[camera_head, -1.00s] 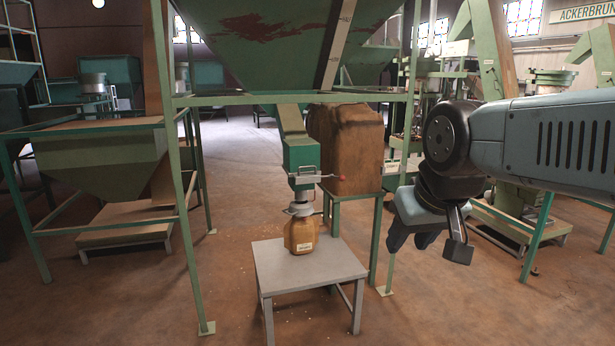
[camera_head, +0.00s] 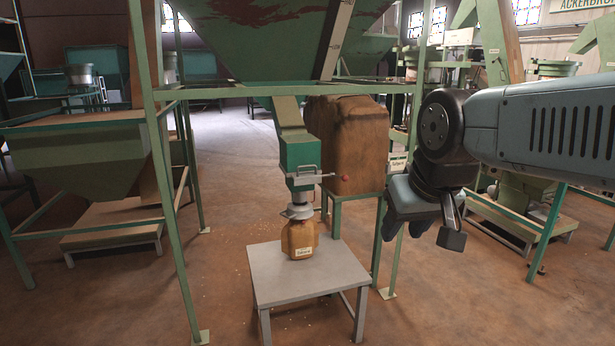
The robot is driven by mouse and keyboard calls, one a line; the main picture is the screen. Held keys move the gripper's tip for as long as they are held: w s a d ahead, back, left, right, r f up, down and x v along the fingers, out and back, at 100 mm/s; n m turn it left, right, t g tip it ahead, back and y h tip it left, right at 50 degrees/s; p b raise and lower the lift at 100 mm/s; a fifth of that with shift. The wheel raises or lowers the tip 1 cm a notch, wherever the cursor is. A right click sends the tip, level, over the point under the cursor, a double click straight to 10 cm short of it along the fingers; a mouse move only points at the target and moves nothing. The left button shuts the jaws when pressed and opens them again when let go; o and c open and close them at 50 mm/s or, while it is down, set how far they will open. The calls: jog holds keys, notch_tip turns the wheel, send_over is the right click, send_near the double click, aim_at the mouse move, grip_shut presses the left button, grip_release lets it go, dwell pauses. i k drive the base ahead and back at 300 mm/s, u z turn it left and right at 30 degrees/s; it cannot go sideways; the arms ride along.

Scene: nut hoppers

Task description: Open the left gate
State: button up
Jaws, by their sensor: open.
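A green chute outlet (camera_head: 299,156) hangs below the large green hopper (camera_head: 272,40) in the middle of the head view. Its gate lever (camera_head: 318,177) sticks out to the right and ends in a small red knob (camera_head: 344,178). A labelled brown jar (camera_head: 299,238) stands upright under the outlet on a grey table (camera_head: 310,284). My gripper (camera_head: 424,232) hangs in front and to the right of the outlet, empty and apart from the lever. Its jaws are open and point down. I cannot tell whether the gate is open or shut.
A green frame post (camera_head: 169,190) stands left of the outlet, and another (camera_head: 405,190) stands near my gripper. A brown sack-like block (camera_head: 352,140) sits on a green stand behind the outlet. Another hopper (camera_head: 85,165) is at the left. Bare floor surrounds the table.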

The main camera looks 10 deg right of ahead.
aim_at(313, 178)
jog(key=u, duration=0.2)
jog(key=k, duration=0.9)
jog(key=z, duration=0.2)
jog(key=i, duration=1)
jog(key=z, duration=0.45)
jog(key=i, duration=0.95)
jog(key=u, duration=0.15)
